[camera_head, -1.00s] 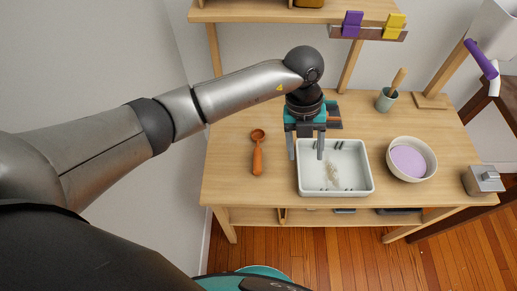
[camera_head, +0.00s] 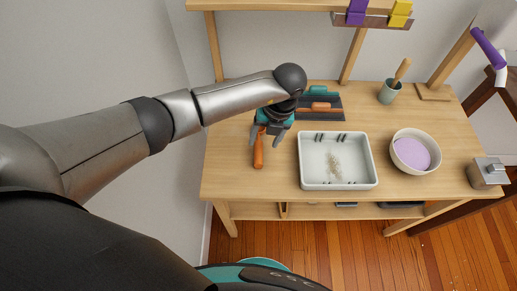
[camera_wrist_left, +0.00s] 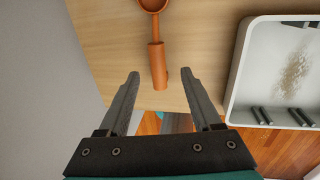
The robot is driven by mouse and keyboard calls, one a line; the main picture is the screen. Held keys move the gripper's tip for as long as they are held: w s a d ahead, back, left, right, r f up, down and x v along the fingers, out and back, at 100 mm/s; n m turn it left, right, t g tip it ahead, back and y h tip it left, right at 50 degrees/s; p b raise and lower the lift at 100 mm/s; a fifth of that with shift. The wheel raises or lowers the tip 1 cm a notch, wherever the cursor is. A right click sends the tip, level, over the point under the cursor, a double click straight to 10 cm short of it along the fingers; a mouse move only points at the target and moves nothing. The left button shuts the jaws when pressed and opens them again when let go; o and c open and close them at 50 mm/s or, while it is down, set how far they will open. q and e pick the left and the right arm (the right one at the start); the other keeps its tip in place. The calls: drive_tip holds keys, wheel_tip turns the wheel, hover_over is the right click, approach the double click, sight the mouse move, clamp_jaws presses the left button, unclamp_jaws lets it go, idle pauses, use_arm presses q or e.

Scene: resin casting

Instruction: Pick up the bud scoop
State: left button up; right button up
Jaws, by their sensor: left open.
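The bud scoop (camera_head: 258,157) is an orange-brown spoon lying on the left part of the wooden table. In the left wrist view its handle (camera_wrist_left: 158,66) points toward my fingers and its bowl is cut off by the top edge. My left gripper (camera_head: 264,142) is above the scoop, with its fingers open on either side of the handle in the head view. In the wrist view the open left gripper (camera_wrist_left: 160,78) has the handle end between its fingertips, not visibly touched. The gripper hides the scoop's bowl in the head view. My right gripper is not in view.
A white tray (camera_head: 302,184) with pale crumbs and several dark clips stands just right of the scoop. Behind it is a dark mat (camera_head: 330,114) with orange and teal tools. A bowl of lilac material (camera_head: 397,164) and a grey-green cup (camera_head: 387,96) stand further right.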

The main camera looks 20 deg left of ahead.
sight(259, 150)
use_arm(q)
drive_tip(key=f, duration=0.3)
drive_tip(key=a+f+b, duration=0.1)
drive_tip(key=f, duration=0.1)
drive_tip(key=shift+s+a, duration=0.1)
drive_tip(key=shift+s, duration=0.15)
drive_tip(key=shift+c, duration=0.3)
drive_tip(key=shift+r, duration=0.1)
clamp_jaws()
